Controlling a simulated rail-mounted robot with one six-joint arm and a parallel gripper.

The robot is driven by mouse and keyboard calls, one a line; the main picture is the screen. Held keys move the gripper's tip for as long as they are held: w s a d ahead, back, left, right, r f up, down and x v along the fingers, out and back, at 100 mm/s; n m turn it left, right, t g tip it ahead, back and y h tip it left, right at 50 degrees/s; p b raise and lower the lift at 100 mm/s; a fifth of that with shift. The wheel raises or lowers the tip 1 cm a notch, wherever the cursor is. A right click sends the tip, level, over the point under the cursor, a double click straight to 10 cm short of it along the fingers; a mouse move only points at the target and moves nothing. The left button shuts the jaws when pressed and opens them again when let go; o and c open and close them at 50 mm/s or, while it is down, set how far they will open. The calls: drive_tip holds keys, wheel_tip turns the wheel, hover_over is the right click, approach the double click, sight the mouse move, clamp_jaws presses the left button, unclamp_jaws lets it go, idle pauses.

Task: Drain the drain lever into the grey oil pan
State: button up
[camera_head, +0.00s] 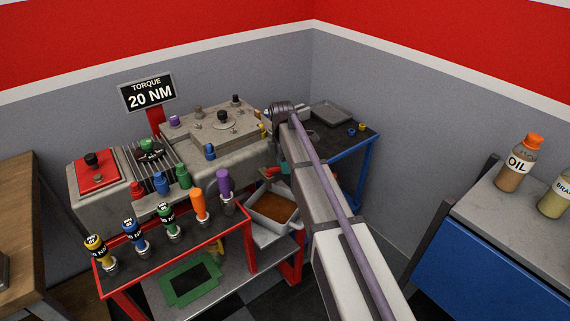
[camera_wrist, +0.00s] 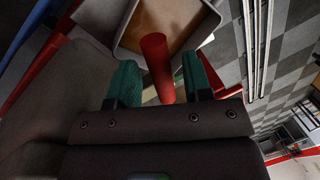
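The red drain lever (camera_wrist: 156,62) shows in the wrist view as a cylinder between the two green finger pads of my gripper (camera_wrist: 160,74). There are gaps on both sides of it, so my gripper is open and not closed on it. In the head view a small red piece (camera_head: 267,172), probably the lever, shows at the right end of the engine block (camera_head: 238,155). My arm hides most of the gripper there. The grey oil pan (camera_head: 287,218) sits below the engine's right end with a brown surface inside. Its rim (camera_wrist: 122,48) also shows beyond the lever in the wrist view.
A red cart (camera_head: 170,262) holds several coloured-handled tools in front of the engine. A blue-legged stand (camera_head: 368,160) with a tray is behind my arm. An oil bottle (camera_head: 518,165) stands on a bench at the right.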

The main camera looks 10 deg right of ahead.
drive_tip(key=shift+o, duration=0.2)
drive_tip(key=shift+r, duration=0.1)
wheel_tip(320, 180, up, 11)
drive_tip(key=w+p, duration=0.2)
drive_tip(key=p, duration=0.9)
drive_tip(key=shift+w+f, duration=0.1)
drive_tip(key=shift+f, duration=0.25)
drive_tip(key=shift+c, duration=0.4)
